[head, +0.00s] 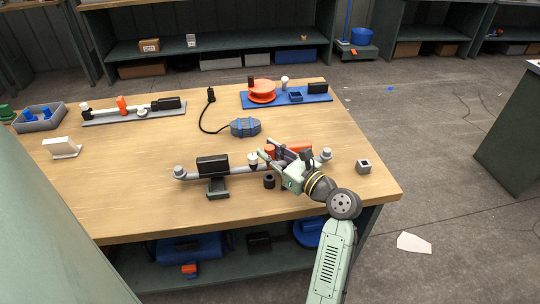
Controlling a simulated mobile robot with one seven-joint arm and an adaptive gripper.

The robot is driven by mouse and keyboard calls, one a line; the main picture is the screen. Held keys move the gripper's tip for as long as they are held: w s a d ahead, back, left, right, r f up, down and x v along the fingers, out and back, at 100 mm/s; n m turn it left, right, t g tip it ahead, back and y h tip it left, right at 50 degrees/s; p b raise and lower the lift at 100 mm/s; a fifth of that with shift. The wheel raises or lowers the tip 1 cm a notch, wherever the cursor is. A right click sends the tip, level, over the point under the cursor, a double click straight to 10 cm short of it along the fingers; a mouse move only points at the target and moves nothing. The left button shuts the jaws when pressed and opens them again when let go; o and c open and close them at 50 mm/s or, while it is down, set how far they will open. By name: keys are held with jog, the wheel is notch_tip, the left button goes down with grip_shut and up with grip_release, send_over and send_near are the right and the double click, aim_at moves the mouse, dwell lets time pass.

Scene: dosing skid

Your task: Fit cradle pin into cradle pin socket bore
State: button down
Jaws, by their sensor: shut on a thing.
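My gripper (271,154) is over the right half of the pipe assembly (232,169) on the wooden bench. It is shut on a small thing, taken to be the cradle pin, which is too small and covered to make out. A small pale block with a dark square hole (364,167) stands to the right of my gripper, apart from it. A short black cylinder with a dark top (269,181) stands just in front of the pipe, below my gripper. I cannot tell which of these, if either, is the cradle pin socket bore.
An orange part (293,150) lies beside my gripper. A black box (212,166) sits on the pipe's left half. A blue-grey unit with a cable (245,127) lies behind. A blue tray (318,97) and a grey plate (108,117) are farther back. The front left bench (120,205) is clear.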

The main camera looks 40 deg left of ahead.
aim_at(270, 168)
jog(key=shift+r, duration=0.6)
jog(key=shift+f+b, duration=1.35)
jog(key=shift+f, duration=2.6)
jog(key=c, duration=1.3)
grip_release()
jog(key=shift+f, duration=0.1)
jog(key=shift+d, duration=0.1)
jog(key=d, duration=0.4)
jog(key=s+d, duration=0.1)
jog(key=d, duration=0.6)
jog(key=shift+s+d+r, duration=0.25)
jog(key=shift+s+d, duration=0.05)
jog(key=shift+d, duration=0.05)
